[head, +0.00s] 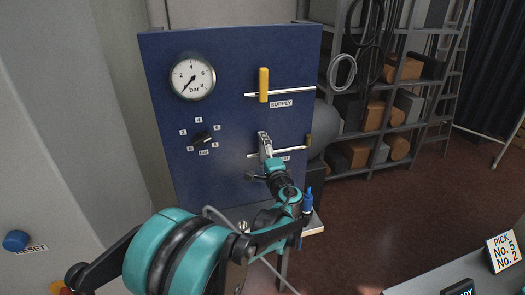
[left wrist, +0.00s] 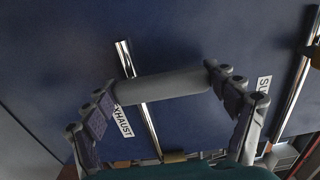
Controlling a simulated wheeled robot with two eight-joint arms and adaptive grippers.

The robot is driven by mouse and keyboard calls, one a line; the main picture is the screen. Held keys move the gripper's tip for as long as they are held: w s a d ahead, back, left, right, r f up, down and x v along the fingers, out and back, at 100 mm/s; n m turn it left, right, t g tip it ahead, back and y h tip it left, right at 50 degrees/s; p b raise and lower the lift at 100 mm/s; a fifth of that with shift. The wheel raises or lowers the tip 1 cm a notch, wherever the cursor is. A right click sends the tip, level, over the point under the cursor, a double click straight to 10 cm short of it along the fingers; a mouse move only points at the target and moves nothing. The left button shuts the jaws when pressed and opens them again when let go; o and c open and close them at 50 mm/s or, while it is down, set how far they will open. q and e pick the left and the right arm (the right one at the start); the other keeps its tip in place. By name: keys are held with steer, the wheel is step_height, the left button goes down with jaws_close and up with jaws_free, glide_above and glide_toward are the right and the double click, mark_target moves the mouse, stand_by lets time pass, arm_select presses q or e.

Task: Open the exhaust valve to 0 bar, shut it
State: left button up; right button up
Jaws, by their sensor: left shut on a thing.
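The exhaust valve's grey handle (left wrist: 165,85) lies crosswise over its metal pipe (left wrist: 144,115) in the left wrist view. The EXHAUST label (left wrist: 122,121) is beside it. My left gripper (left wrist: 162,88) is shut on this handle, with a finger at each end. In the head view my left gripper (head: 265,147) is at the lower pipe of the blue panel (head: 225,105) and hides most of the handle and part of the label. The round pressure gauge (head: 192,77) has its needle pointing lower left, about at 0 bar. My right gripper is not in view.
The supply valve's yellow handle (head: 263,85) stands upright across its pipe, above the exhaust valve. A black selector knob (head: 203,138) is under the gauge. A blue RESET button (head: 15,241) is at lower left. Shelves with boxes (head: 405,68) stand behind, to the right.

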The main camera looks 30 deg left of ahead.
arm_select(q)
steer(key=o, duration=1.5)
steer(key=shift+o, duration=0.2)
steer(key=v, duration=1.2)
steer(key=shift+a, duration=0.1)
